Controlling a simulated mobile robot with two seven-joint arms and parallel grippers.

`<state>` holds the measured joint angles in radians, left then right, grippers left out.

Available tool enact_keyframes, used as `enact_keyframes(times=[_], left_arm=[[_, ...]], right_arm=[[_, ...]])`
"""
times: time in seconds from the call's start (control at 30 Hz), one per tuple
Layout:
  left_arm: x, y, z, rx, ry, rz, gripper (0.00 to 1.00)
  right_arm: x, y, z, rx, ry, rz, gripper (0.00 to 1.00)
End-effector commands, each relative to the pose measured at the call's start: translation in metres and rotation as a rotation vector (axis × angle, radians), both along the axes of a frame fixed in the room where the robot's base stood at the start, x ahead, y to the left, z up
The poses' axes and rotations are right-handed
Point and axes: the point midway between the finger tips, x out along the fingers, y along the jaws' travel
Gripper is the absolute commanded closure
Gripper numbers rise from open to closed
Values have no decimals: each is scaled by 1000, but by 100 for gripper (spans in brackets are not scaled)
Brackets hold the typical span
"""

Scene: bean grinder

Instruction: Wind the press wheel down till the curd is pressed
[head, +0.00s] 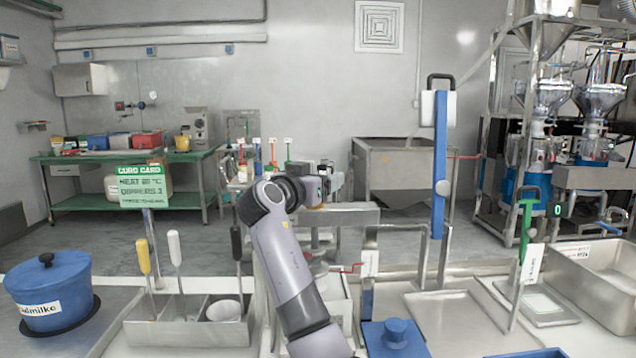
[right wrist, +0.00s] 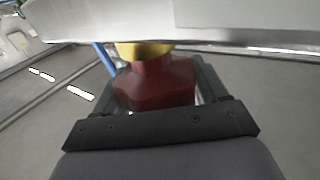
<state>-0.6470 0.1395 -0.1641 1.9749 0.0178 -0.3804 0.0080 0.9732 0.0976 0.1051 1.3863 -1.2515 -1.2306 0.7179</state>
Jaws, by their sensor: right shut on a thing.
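My right gripper (head: 328,186) is at the top of a steel press frame (head: 352,217) in the middle of the head view. In the right wrist view its fingers (right wrist: 157,78) are shut on a dark red knob (right wrist: 155,88) with a yellow part (right wrist: 142,49) beyond it. The press wheel cannot be made out clearly; my arm and gripper cover that spot. Below the frame stands a white box-like vessel (head: 338,305), partly behind my arm. The curd is not visible. My left gripper is out of view.
A blue lidded pot (head: 48,290) stands at the left, near a steel caddy (head: 185,330) with handled tools. A blue lidded block (head: 395,340) sits right of my forearm. A tall blue lever (head: 440,165) rises behind it. A steel basin (head: 600,285) is at right.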

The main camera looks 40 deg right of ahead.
Motion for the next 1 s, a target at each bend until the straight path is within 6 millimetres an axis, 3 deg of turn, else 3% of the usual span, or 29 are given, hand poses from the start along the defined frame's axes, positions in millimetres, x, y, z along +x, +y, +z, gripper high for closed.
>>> enact_keyframes(times=[0.37,0.4,0.43,0.77,1.0], left_arm=[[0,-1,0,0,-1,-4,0],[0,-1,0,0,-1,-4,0],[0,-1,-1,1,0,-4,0],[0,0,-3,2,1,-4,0],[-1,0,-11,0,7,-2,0]], right_arm=[[0,0,-2,1,7,-4,58],[0,0,-2,1,7,-4,14],[0,0,-2,1,7,-3,7],[-1,3,-1,0,3,-2,7],[-11,36,-3,1,3,1,7]])
